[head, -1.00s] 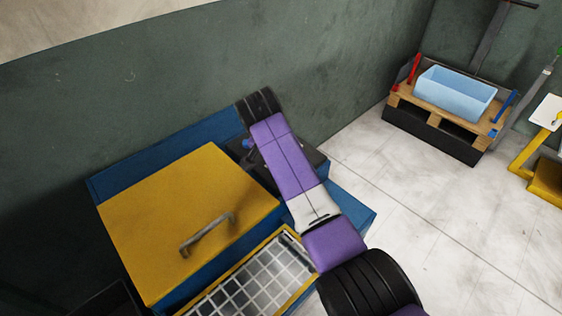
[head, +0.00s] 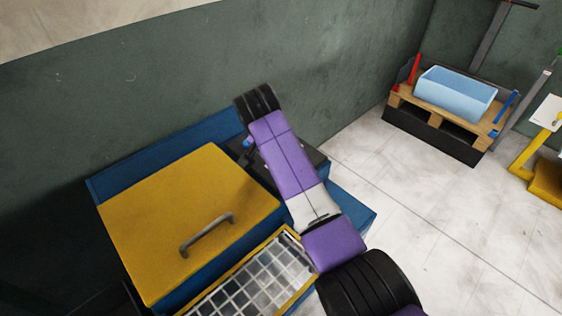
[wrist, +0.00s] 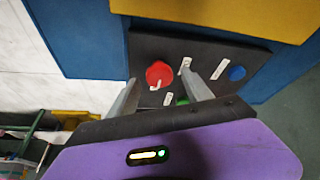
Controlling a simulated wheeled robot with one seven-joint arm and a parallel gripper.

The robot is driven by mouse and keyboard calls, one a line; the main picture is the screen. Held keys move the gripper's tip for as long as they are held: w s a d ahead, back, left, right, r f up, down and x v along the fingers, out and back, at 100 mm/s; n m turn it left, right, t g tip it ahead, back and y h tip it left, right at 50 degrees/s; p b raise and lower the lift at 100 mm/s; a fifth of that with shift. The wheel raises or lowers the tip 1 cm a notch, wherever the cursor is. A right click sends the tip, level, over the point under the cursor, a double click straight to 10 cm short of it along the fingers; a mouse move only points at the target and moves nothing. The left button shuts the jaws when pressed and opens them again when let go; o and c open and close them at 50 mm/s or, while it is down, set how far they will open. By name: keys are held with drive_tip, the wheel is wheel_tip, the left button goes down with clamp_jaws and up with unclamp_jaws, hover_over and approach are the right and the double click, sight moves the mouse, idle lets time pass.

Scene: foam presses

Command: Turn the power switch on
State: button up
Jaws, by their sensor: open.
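The dark control panel (wrist: 145,48) fills the middle of the wrist view. On it are a round red knob (wrist: 159,73) with a white mark at its lower edge, a small white piece (wrist: 185,64), a blue button (wrist: 236,73) and a partly hidden green button (wrist: 182,99). I cannot read the labels, so which control is the power switch is unclear. My gripper (wrist: 158,78) is open and empty, its fingers on either side of the red knob in the picture. I cannot tell whether they touch it. In the head view my arm hides most of the panel (head: 318,160).
The blue machine (head: 150,160) has a yellow lid (head: 180,210) with a grey handle (head: 207,235), and a grid tray (head: 250,280) in front. The wall is close behind. A pallet (head: 440,118) with a light blue item (head: 455,95) stands far right. Floor between is clear.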

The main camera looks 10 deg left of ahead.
drive_tip(key=b+v, duration=0.1)
drive_tip(key=v, duration=0.6)
idle(0.3)
